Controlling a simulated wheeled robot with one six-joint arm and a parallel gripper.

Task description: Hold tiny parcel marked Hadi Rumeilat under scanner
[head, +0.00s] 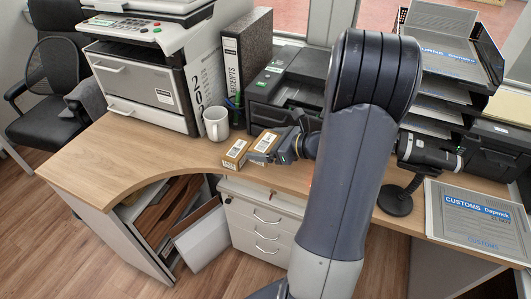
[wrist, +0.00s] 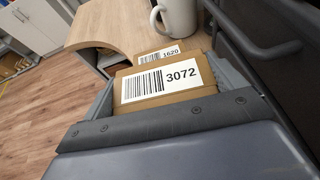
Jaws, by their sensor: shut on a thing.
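A small brown parcel with a white barcode label reading 3072 (wrist: 158,84) sits between the fingers of my gripper (wrist: 170,80) in the wrist view. My gripper (head: 270,150) is shut on this parcel (head: 264,141) over the desk in the head view. A second small brown parcel, labelled 1620 (wrist: 160,54), is just beyond it, and it shows to its left in the head view (head: 234,155). No recipient name is legible on either. The black scanner (head: 428,153) is on a stand to the right of my arm, apart from the held parcel.
A white mug (head: 216,123) stands behind the parcels. A black printer (head: 292,95), receipts binder (head: 246,55) and large copier (head: 150,70) line the back. A customs folder (head: 478,218) lies at right. The desk's left part (head: 110,160) is clear.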

